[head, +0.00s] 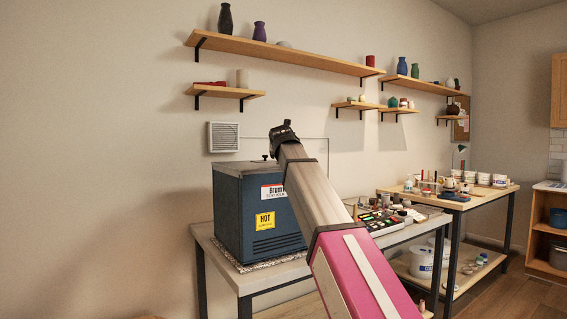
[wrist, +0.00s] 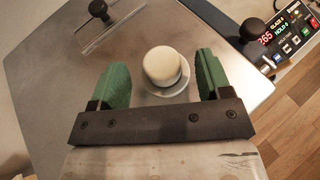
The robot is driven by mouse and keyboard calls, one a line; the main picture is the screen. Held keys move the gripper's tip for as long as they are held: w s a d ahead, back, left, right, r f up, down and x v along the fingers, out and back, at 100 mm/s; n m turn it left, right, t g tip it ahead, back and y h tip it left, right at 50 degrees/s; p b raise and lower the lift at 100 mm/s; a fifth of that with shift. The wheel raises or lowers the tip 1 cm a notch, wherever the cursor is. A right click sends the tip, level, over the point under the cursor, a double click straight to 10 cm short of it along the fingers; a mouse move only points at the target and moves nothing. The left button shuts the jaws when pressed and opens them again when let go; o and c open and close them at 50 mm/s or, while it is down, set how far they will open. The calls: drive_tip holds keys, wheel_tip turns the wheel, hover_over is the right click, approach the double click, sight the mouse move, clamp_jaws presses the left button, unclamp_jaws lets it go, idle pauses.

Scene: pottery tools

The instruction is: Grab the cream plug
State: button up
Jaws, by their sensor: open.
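The cream plug (wrist: 162,66) is a short round cylinder with a wider pale flange at its base. In the wrist view it sits on the grey metal top of the blue kiln. My gripper (wrist: 161,82) is open, with one green finger on each side of the plug. A gap shows between the plug and each finger, so it is not gripped. In the head view my arm reaches over the kiln (head: 228,215); the plug and my fingertips cannot be made out there.
A black-knobbed metal handle plate (wrist: 112,25) lies on the kiln top beyond the left finger. A controller with a lit display (wrist: 285,35) is at the right. A bench (head: 225,245) carries the kiln, and wall shelves (head: 290,57) hang above.

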drive_tip(key=x, duration=0.2)
drive_tip(key=shift+w+f, duration=0.2)
drive_tip(key=shift+w, duration=0.15)
drive_tip(key=c, duration=1)
